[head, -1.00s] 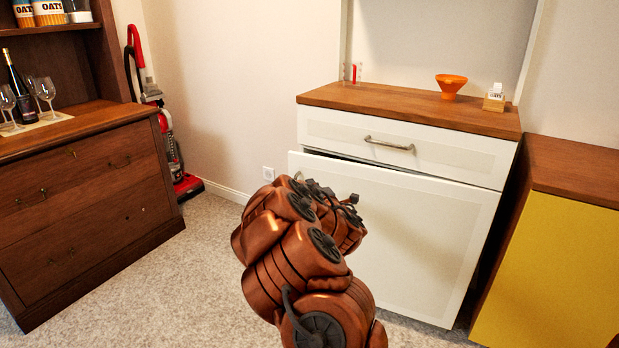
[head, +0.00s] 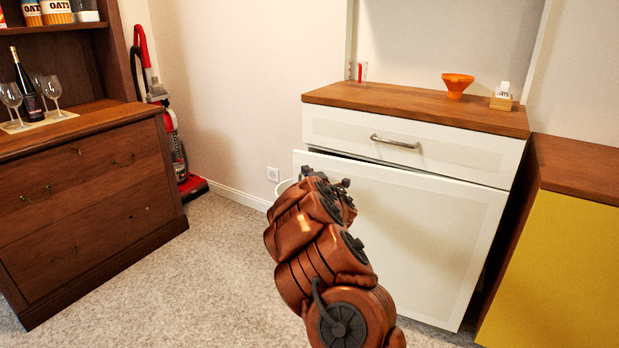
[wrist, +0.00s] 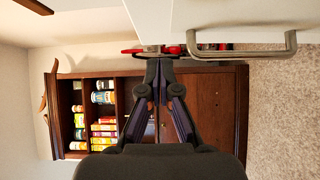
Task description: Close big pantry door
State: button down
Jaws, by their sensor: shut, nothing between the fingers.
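The big pantry door is the white door (head: 424,235) under the drawer of the white cabinet. It stands slightly ajar, with a dark gap along its top and its left edge out past the cabinet front. My arm covers its lower left part. My gripper is at the door's left edge, mostly hidden behind my arm in the head view. In the wrist view my gripper (wrist: 158,68) is shut and empty, its fingertips close to the edge of a white panel (wrist: 225,14) with a metal bar handle (wrist: 245,51). I cannot tell whether they touch it.
The drawer (head: 400,143) above is shut. A yellow-fronted cabinet (head: 555,270) stands at the right. A dark wooden hutch (head: 90,195) and a red vacuum cleaner (head: 178,150) stand at the left. The carpet (head: 215,260) between them is clear.

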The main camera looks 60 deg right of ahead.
aim_at(308, 161)
jog(key=shift+w+d+b, duration=0.2)
jog(key=shift+d, duration=0.8)
jog(key=shift+w+d+b, duration=0.2)
jog(key=shift+d, duration=0.75)
jog(key=shift+w+d, duration=0.1)
jog(key=shift+d, duration=0.05)
